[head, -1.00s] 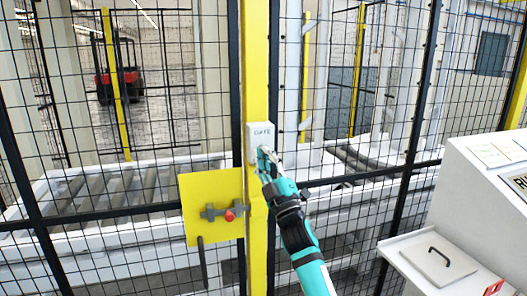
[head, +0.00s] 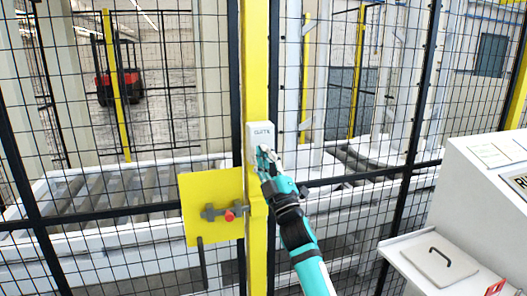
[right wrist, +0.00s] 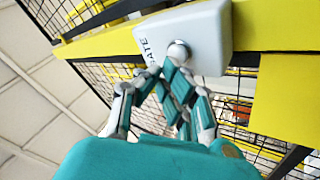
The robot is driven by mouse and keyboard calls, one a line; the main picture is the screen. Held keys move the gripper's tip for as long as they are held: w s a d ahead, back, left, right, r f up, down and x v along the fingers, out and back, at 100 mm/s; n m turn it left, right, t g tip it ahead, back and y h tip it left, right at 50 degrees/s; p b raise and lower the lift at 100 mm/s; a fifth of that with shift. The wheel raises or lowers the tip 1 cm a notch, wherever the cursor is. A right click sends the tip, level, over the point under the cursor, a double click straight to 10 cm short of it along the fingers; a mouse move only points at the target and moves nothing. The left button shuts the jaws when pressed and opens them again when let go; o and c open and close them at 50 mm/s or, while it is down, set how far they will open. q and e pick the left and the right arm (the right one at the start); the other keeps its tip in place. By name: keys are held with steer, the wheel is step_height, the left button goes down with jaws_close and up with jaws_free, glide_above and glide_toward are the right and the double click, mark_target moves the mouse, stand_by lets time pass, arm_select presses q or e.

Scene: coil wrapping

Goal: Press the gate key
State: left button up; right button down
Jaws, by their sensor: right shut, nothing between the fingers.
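The gate key box (head: 258,131) is a small white box labelled GATE on the yellow fence post. In the right wrist view the white box (right wrist: 205,32) carries a round silvery button (right wrist: 178,51) near its label. My right gripper (head: 262,150) is at the lower part of the box, shut and empty. In the right wrist view the closed fingertips (right wrist: 170,68) are right by the button; whether they touch it, I cannot tell. In the head view the fingers hide the button. My left gripper is not in view.
A yellow plate (head: 205,190) with a latch and red knob (head: 229,215) sits left of the post. Black mesh fence and a roller conveyor (head: 100,195) lie behind. A white console (head: 490,170) with a handled lid (head: 437,262) stands at right.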

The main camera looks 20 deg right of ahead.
steer(key=shift+w+b, duration=0.3)
steer(key=shift+w, duration=0.15)
stand_by(0.4)
steer(key=shift+s, duration=0.1)
steer(key=shift+s+p, duration=0.45)
steer(key=shift+s, duration=0.3)
steer(key=shift+s, duration=0.1)
steer(key=s+p, duration=0.2)
steer(key=s, duration=0.2)
steer(key=shift+s+d, duration=0.15)
steer(key=shift+s, duration=0.25)
steer(key=shift+f, duration=0.1)
